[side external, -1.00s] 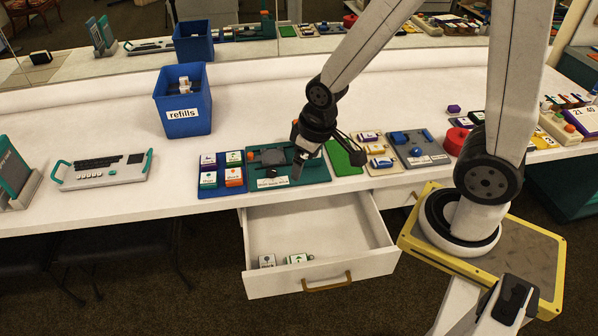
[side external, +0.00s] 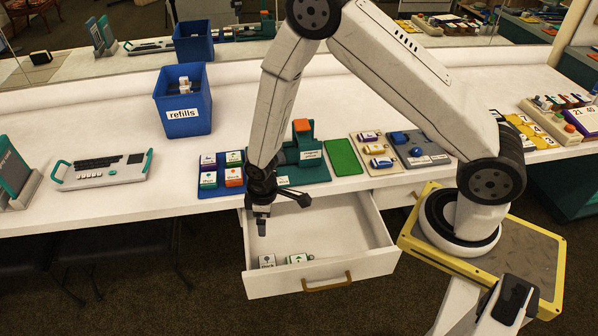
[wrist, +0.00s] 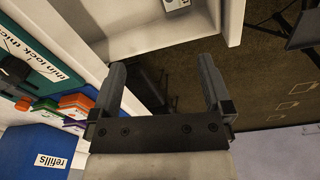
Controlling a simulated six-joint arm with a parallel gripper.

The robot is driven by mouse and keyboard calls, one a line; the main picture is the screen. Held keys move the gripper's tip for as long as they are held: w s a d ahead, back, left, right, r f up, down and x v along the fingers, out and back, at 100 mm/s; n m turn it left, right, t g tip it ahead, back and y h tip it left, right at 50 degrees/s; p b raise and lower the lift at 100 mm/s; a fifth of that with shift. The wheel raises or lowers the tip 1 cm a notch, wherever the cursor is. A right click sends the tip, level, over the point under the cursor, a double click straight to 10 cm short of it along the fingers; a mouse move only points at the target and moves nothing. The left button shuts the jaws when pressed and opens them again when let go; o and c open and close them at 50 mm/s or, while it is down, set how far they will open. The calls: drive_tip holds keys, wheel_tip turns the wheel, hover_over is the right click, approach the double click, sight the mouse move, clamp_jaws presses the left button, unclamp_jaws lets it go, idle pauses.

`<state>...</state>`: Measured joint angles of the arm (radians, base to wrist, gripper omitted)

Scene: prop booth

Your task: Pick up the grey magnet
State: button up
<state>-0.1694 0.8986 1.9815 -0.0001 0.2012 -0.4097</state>
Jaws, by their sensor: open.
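Two small blocks lie near the front of the open drawer (side external: 330,232). The left one is a grey-sided magnet with a light, marked top (side external: 267,261); the right one has green on it (side external: 299,258). My gripper (side external: 262,226) is over the drawer's left back part, behind and above the grey magnet, open and empty. In the wrist view my gripper (wrist: 163,76) shows both fingers apart with nothing between them. A light block (wrist: 173,4) is cut off by the top edge there; I cannot tell which of the two it is.
The drawer's walls surround the blocks, with free floor behind them. Just behind on the table are a tray of label blocks (side external: 209,188), a teal fixture with an orange top (side external: 302,150) and a green plate (side external: 341,156). The blue refills bin (side external: 182,101) stands farther back.

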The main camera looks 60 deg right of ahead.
sight(267, 262)
drive_tip(key=f, duration=0.3)
drive_tip(key=a+f+n, duration=0.1)
drive_tip(key=f, duration=0.3)
drive_tip(key=s+a+f+n, duration=0.1)
drive_tip(key=f, duration=0.2)
drive_tip(key=shift+a+f+g, duration=0.1)
drive_tip(key=shift+f+g, duration=0.1)
drive_tip(key=shift+g, duration=0.2)
drive_tip(key=shift+f, duration=1.3)
drive_tip(key=shift+f, duration=0.1)
drive_tip(key=shift+f, duration=2.5)
drive_tip(key=c, duration=1.2)
drive_tip(key=shift+r, duration=0.1)
